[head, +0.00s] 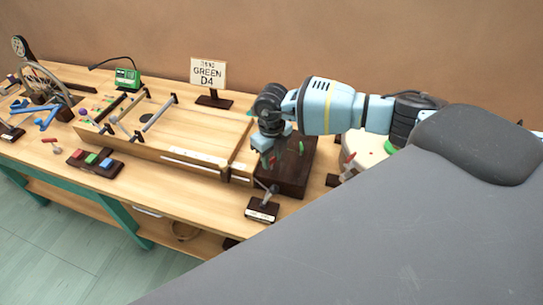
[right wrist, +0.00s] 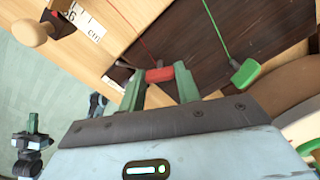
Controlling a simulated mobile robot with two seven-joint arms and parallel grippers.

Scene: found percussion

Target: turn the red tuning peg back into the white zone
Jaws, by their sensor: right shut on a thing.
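The red tuning peg (right wrist: 160,74) sits between the green fingers of my right gripper (right wrist: 160,84) in the right wrist view, and the fingers are shut on it. In the head view my right gripper (head: 268,160) points down over the dark wooden block (head: 287,180), and its fingers largely hide the peg. A thin red string runs from the peg across the block. I cannot make out the white zone in either view. A small dark part with a green tip, apparently my left gripper (right wrist: 33,124), shows far off in the right wrist view; its jaw state is unclear.
A green peg (right wrist: 247,73) on a green string stands beside the red one. A long wooden box with a scale (head: 185,130) lies to the left. A small lever stand (head: 262,208) is at the front edge. A "GREEN D4" sign (head: 208,73) stands behind.

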